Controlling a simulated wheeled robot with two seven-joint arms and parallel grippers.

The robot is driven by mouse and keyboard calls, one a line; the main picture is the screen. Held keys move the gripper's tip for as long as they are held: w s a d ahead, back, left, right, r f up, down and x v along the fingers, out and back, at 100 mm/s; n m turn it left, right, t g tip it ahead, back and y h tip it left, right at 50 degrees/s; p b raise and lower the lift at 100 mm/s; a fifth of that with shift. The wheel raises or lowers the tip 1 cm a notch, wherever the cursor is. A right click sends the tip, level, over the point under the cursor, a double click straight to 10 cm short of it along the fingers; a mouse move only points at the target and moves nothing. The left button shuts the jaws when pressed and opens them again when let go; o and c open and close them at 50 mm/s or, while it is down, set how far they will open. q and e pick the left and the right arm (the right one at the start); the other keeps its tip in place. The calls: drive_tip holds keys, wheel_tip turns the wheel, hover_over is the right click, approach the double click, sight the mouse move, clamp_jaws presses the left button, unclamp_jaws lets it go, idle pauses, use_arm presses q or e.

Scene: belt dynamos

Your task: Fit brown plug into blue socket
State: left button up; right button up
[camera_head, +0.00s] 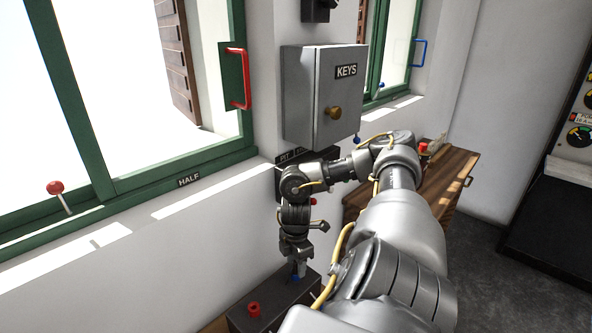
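My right gripper (297,256) points down over a dark box (270,298) on the wall side. A small blue part, which looks like the blue socket (295,277), shows on the box top just under the fingertips. I cannot tell whether the fingers touch it. I cannot make out the brown plug; the gripper and my forearm may hide it. The fingers are too small to tell whether they are open or shut. My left gripper is not in view.
A red socket (253,309) stands on the box's left part. A grey KEYS cabinet (318,98) hangs above my arm. A green window (130,150) with a red handle (240,78) is on the left. A wooden cabinet (448,182) stands behind my arm.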

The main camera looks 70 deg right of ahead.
wheel_tip(320, 180, up, 9)
drive_tip(key=shift+r, duration=0.95)
idle(0.8)
